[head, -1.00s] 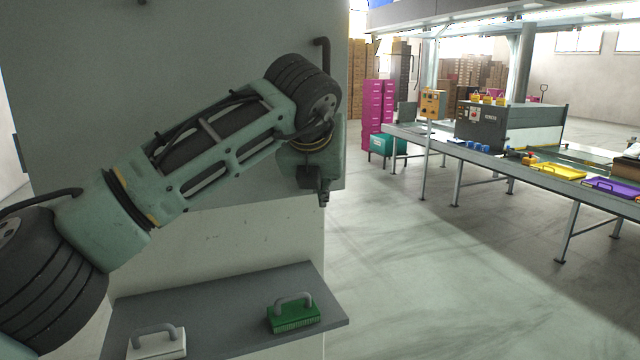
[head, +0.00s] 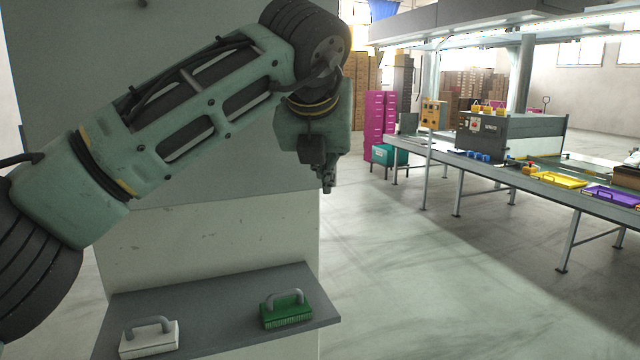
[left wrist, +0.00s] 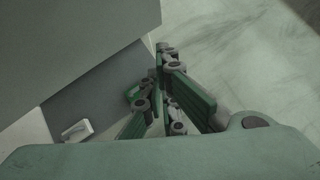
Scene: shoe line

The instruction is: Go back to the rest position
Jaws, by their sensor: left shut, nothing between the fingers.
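My left arm comes in from the left in the head view, raised in front of the grey machine. My left gripper (head: 328,184) hangs pointing down at the arm's end, beside the machine's right edge. It is shut and empty. In the left wrist view its fingers (left wrist: 165,95) come together above the shelf and floor. It is clear of the shelf below. My right gripper is in neither view.
The floor (head: 430,290) between is clear.

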